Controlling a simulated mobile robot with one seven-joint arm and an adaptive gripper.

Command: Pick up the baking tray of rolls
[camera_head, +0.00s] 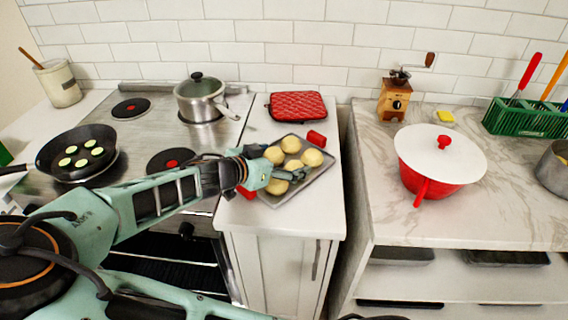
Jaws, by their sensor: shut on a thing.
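The baking tray (318,173) is a grey square tray with several pale round rolls (293,145) on it. It sits on or just above the narrow white counter right of the stove; I cannot tell whether it touches. Red grips show at its far right corner (317,138) and near its left side. My gripper (291,176) reaches in from the left over the tray's near part, beside the front rolls. It is shut on the tray, though the fingertips are small and the exact contact is hard to see.
A red quilted pad (297,106) lies behind the tray. Left is the stove with a pot (201,98) and a frying pan (78,153). Right, past a gap, a marble counter (376,150) holds a red pot with a white lid (440,160) and a coffee grinder (395,98).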

